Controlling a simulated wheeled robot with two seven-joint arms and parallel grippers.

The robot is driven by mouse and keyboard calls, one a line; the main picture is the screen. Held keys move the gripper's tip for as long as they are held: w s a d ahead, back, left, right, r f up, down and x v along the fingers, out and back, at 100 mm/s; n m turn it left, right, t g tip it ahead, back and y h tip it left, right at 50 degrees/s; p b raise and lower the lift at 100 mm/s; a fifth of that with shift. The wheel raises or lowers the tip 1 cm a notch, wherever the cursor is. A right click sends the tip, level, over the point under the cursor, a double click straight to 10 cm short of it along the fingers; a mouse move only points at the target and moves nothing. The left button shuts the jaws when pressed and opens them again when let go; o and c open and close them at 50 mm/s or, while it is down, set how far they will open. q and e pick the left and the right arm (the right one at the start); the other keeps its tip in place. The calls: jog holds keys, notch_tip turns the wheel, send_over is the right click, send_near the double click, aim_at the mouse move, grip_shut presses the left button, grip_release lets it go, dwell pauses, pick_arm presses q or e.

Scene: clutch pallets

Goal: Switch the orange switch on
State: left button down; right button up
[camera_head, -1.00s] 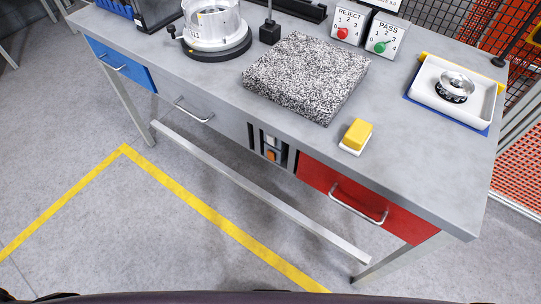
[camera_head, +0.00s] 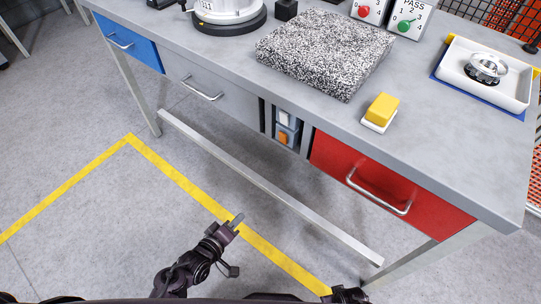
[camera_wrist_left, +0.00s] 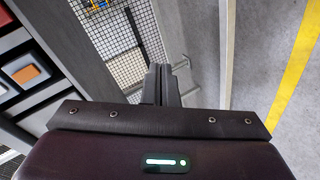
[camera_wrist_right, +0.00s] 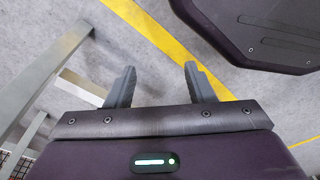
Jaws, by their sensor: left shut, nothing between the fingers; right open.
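The orange switch (camera_head: 283,138) sits in a narrow recessed panel on the bench front, below a white switch (camera_head: 284,119). The orange switch also shows at the left side of the left wrist view (camera_wrist_left: 26,70); I cannot tell its on or off position. My left gripper (camera_head: 237,220) is shut and empty, in front of the bench and lower in the head view than the switch, apart from it. Its closed fingers show in the left wrist view (camera_wrist_left: 161,82). My right gripper (camera_wrist_right: 160,85) is open and empty above the floor; only part of its arm shows in the head view.
A red drawer (camera_head: 388,188) is right of the panel and a grey drawer (camera_head: 210,88) left of it. A metal rail (camera_head: 265,184) runs low along the bench. A speckled slab (camera_head: 327,52) and a yellow block (camera_head: 382,108) lie on top. The floor in front is clear.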

aim_at(282, 136)
pick_arm(q)
notch_tip(282, 136, up, 19)
jog(key=w+d+n+t+h+b, duration=0.1)
jog(key=d+n+t+h+b, duration=0.1)
jog(key=n+t+h+b, duration=0.1)
jog(key=shift+w+d+t+h, duration=0.3)
jog(key=shift+t+h, duration=0.3)
jog(key=shift+h, duration=0.4)
pick_arm(e)
jog(key=w, duration=0.1)
jog(key=w+a+r, duration=0.2)
jog(key=w, duration=0.1)
pick_arm(q)
jog(key=b+x, duration=0.1)
jog(key=x, duration=1.2)
jog(key=shift+w+d, duration=0.1)
jog(key=shift+w, duration=0.15)
jog(key=shift+w+d, duration=0.15)
pick_arm(e)
jog(key=r, duration=0.2)
jog(key=shift+w+a+r, duration=0.3)
jog(key=shift+w+a, duration=0.05)
jog(key=shift+s, duration=0.1)
pick_arm(q)
jog(key=shift+r, duration=0.15)
pick_arm(e)
jog(key=shift+r, duration=0.1)
